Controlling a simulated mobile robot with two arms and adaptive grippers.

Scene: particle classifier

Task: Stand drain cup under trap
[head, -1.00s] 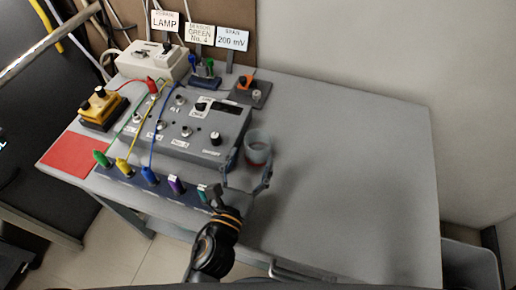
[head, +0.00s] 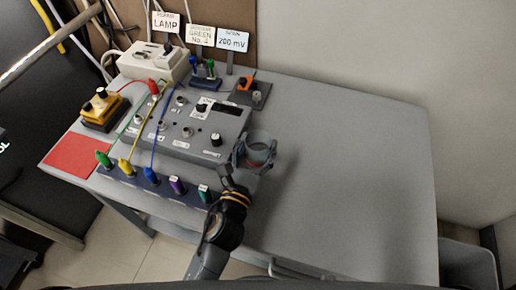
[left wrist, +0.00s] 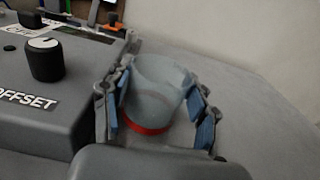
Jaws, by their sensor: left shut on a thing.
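A translucent grey cup with a red band at its base (left wrist: 158,82) stands upright in the left wrist view. It also shows in the head view (head: 257,149), just right of the grey control box, mostly hidden by my gripper. My left gripper (head: 256,156) is shut on the cup, with blue-padded fingers on both sides of it in the left wrist view (left wrist: 162,98). I cannot tell whether the cup's base touches the table. No part is clearly recognisable as the trap. My right gripper is not in view.
The grey control box (head: 222,150) with knobs is close left of the cup. A small device with an orange part (head: 246,84) stands behind it. Coloured plugs (head: 151,174) line the table's front left. The right half of the table (head: 350,180) is clear.

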